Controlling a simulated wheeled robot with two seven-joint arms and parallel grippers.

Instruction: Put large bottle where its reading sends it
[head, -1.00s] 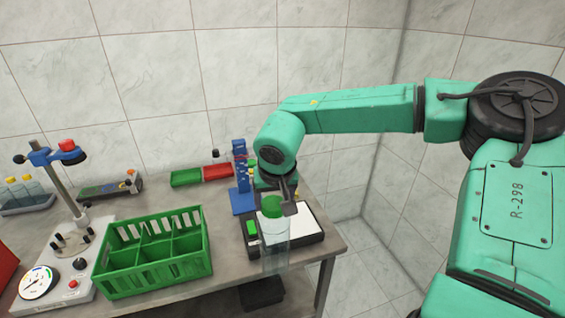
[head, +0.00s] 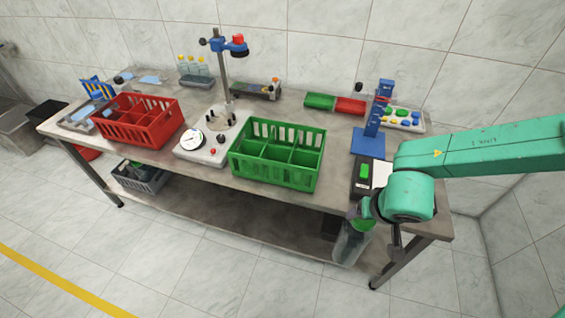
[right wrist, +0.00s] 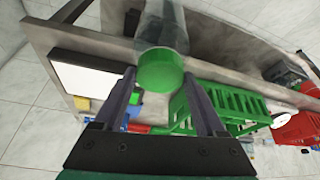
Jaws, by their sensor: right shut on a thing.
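The large bottle is clear with a green cap. In the head view its body (head: 350,246) hangs in front of the table's front edge at the right, partly behind my arm. My right gripper (head: 368,212) is shut on it at the cap end. In the right wrist view the green cap (right wrist: 160,70) is between the fingers of my right gripper (right wrist: 157,88), with the clear body beyond. A black scale (head: 364,172) with a lit green display stands behind it, partly hidden by my arm. Its reading is not legible. My left gripper is out of view.
A green divided crate (head: 272,176) and a red crate (head: 145,137) stand on the table (head: 330,120), both apparently empty. A grey machine (head: 208,150) with a dial is between them. Beside the scale are a blue stand (head: 368,140) and a green-red tray (head: 335,102).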

